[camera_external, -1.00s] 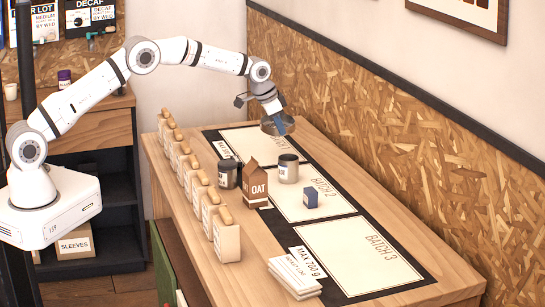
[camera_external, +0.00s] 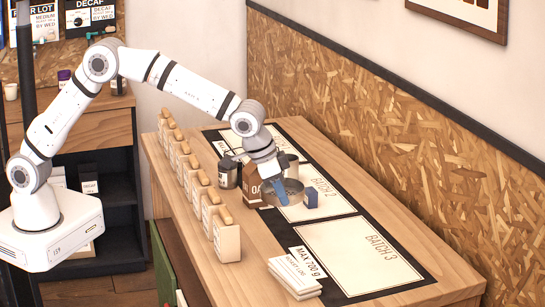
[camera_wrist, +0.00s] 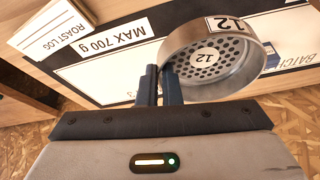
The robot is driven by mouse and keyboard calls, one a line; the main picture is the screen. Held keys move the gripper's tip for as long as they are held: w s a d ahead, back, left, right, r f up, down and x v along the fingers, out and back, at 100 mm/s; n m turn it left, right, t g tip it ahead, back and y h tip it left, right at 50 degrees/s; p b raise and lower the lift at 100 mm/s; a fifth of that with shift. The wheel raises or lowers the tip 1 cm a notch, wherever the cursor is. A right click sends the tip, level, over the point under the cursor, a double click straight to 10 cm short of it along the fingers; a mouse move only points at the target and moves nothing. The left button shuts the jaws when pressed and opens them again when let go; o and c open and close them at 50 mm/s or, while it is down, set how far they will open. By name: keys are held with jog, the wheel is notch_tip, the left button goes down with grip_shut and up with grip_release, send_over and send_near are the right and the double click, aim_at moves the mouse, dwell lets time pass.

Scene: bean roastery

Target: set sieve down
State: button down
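The sieve (camera_external: 295,196) is a round metal pan with a perforated bottom. It is labelled 12 in the wrist view (camera_wrist: 235,78). My gripper (camera_external: 280,188) is shut on the sieve's rim, with its two fingers (camera_wrist: 160,86) close together at the near left side of the wall. In the external view the sieve is over the left part of the Batch 2 card (camera_external: 337,208), beside a small blue box (camera_external: 312,197). Whether its underside touches anything cannot be told.
A dark jar (camera_external: 228,173) is farther left, and a row of tan bags (camera_external: 226,240) lines the table's left edge. The Batch 3 card (camera_external: 360,255) is clear; roast log cards (camera_external: 294,275) lie in front.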

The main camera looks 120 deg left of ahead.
jog(key=d+f, duration=0.1)
jog(key=d, duration=0.1)
jog(key=d+f, duration=0.4)
jog(key=d, duration=0.1)
jog(key=shift+f, duration=2.7)
jog(key=c, duration=1.6)
grip_release()
